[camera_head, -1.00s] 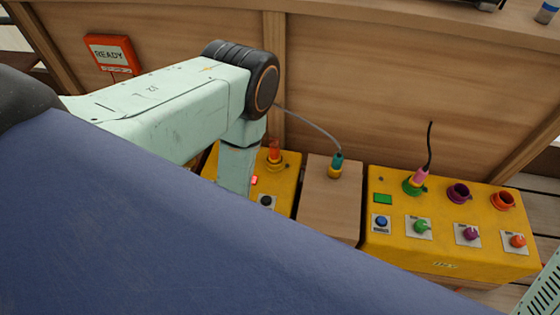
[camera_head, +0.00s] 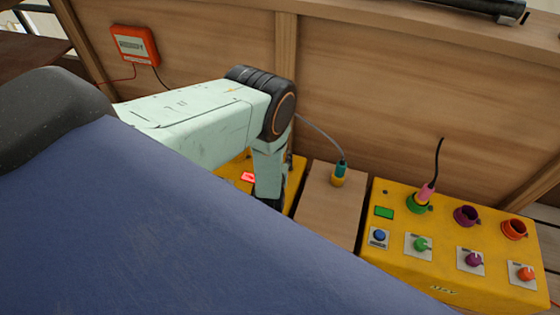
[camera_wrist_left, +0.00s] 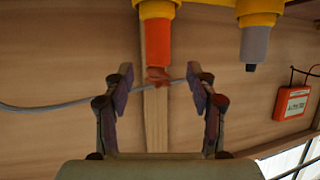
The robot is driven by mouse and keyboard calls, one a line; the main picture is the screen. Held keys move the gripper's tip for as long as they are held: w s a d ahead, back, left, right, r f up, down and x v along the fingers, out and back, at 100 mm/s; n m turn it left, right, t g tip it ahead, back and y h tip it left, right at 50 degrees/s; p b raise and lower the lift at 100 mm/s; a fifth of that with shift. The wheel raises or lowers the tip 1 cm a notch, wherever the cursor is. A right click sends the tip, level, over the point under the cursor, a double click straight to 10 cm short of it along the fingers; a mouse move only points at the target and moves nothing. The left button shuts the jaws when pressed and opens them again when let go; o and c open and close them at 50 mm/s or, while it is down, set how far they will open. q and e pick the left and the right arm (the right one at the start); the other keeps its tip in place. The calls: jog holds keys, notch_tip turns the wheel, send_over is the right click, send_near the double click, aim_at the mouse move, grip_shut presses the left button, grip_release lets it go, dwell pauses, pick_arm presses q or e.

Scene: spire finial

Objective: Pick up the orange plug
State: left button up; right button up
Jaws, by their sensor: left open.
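In the left wrist view the orange plug (camera_wrist_left: 157,42) sits in a yellow collar at the top. Its narrow reddish end lies between the tips of my left gripper (camera_wrist_left: 158,80). The two fingers are apart, one on each side, with a visible gap to the plug. In the head view my left arm covers the plug and the gripper's fingers. Part of the left yellow box (camera_head: 297,185) with a lit red display (camera_head: 248,178) shows beside the arm. My right gripper is not in view.
A teal plug (camera_head: 341,169) with a grey cable stands on a wooden block (camera_head: 328,200). The right yellow box (camera_head: 400,262) holds a pink plug (camera_head: 426,192), open sockets and knobs. A grey plug (camera_wrist_left: 255,45) hangs beside the orange one. A wooden wall stands behind.

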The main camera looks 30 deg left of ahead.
pick_arm(q)
jog(key=b+x, duration=0.1)
jog(key=x, duration=0.1)
jog(key=b+x, duration=0.2)
jog(key=shift+w+a+f, duration=0.1)
jog(key=shift+w+f, duration=0.15)
jog(key=shift+f, duration=0.2)
jog(key=shift+w+a+f, duration=0.15)
jog(key=shift+w+a, duration=0.05)
jog(key=shift+w, duration=0.25)
grip_shut()
